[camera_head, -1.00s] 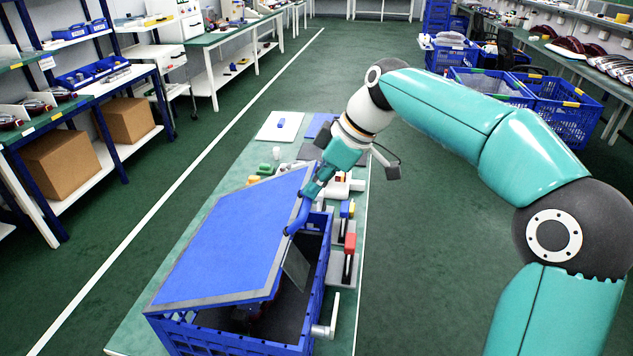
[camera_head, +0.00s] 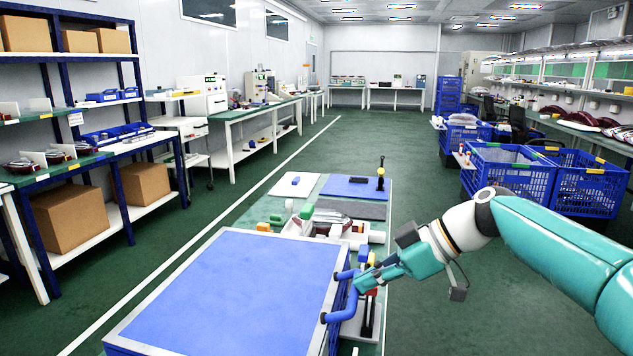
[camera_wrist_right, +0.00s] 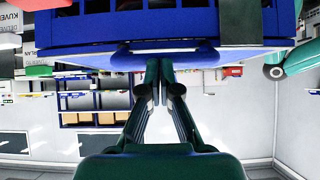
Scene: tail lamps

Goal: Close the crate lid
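The crate lid (camera_head: 225,290) is a large blue panel with a pale rim. In the head view it lies about level over the blue crate at the near end of the bench. The crate's inside is hidden under it. A curved blue handle (camera_head: 337,313) sticks out from the lid's right edge. My right gripper (camera_head: 359,284) is at this handle, its fingers close together on the bar. The right wrist view shows the handle bar (camera_wrist_right: 200,58) crossing at the fingertips (camera_wrist_right: 160,68), with the blue lid or crate side beyond. My left gripper is not in view.
Behind the crate, the green bench (camera_head: 262,207) holds a white plate (camera_head: 295,185), a blue mat (camera_head: 352,187) and lamp fixture parts (camera_head: 325,222). Shelves with boxes stand left. Blue crates (camera_head: 510,170) stand right. Green floor lies open on both sides.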

